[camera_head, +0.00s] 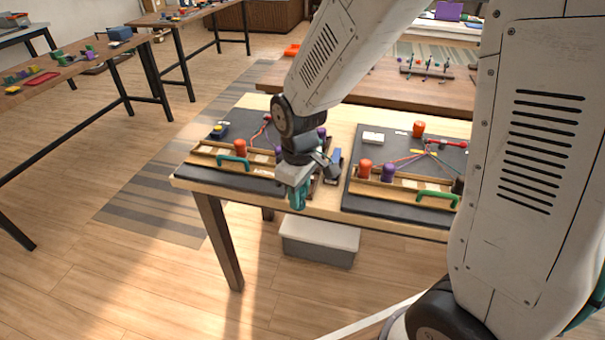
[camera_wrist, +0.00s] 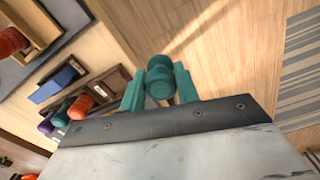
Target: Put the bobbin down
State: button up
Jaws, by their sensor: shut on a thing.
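My gripper (camera_head: 298,197) hangs by the front edge of the wooden table, between the two dark braiding boards. In the wrist view its teal fingers (camera_wrist: 159,92) are shut on a teal bobbin (camera_wrist: 160,72). The bobbin is seen with wooden floor behind it. In the head view the bobbin cannot be told apart from the fingers. The left board (camera_head: 218,179) has a wooden rack with an orange bobbin (camera_head: 240,146). The right board (camera_head: 395,213) has a rack with an orange bobbin (camera_head: 365,166) and a purple bobbin (camera_head: 388,172). My arm hides part of the left rack.
A grey lidded box (camera_head: 320,242) stands on the floor below the table edge. Green handles (camera_head: 233,161) rise from the board fronts. In the wrist view a dark holder with several bobbins and a blue block (camera_wrist: 58,84) lie at left. A small white box (camera_head: 373,138) sits behind.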

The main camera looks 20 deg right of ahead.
jog(key=w+d, duration=0.1)
jog(key=w, duration=0.2)
jog(key=w+d, duration=0.2)
jog(key=w, duration=0.2)
jog(key=w+d+f, duration=0.1)
jog(key=w+d, duration=0.1)
jog(key=w, duration=0.1)
jog(key=shift+w+d, duration=0.2)
jog(key=shift+s+f, duration=0.1)
jog(key=shift+f, duration=1.7)
jog(key=shift+f, duration=0.4)
jog(key=o, duration=1)
